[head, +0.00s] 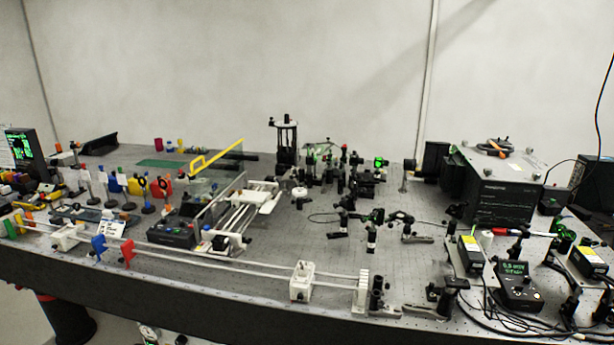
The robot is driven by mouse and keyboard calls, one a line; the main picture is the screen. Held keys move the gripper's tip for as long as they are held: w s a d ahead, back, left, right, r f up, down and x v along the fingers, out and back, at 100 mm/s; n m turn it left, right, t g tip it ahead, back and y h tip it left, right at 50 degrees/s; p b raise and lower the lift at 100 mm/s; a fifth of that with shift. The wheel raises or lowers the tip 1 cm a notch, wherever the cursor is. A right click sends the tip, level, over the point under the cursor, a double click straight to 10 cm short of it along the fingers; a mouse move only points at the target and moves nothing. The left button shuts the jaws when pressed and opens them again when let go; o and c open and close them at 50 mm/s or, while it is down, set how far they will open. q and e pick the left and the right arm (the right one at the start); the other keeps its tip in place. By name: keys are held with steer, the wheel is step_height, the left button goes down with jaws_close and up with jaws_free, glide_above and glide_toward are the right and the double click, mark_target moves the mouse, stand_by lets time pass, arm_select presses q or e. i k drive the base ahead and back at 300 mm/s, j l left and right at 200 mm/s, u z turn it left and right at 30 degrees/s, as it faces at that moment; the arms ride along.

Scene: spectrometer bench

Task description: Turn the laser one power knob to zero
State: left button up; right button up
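A dark controller box (520,287) with a lit green display stands at the right front of the bench. Its text is too small to read surely. Small round controls show on its front, but I cannot tell which is the laser one power knob. Two dark boxes with yellow labels, one left of the controller (470,254) and one to its right (589,262), look like laser units; I cannot tell which is laser one. Neither of my grippers can be made out in this view.
A long dark optical bench (290,240) fills the view. Cables (500,322) run around the controller. A white rail assembly (301,282) lies along the front edge. A large black instrument (500,187) stands at the back right. The middle of the bench has some bare surface.

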mark_target(527, 279)
steer(key=z, duration=1.3)
steer(key=i+j+z, duration=0.1)
steer(key=i, duration=0.15)
steer(key=i+j, duration=0.15)
steer(key=i, duration=0.15)
steer(key=j+z, duration=0.2)
steer(key=z, duration=0.2)
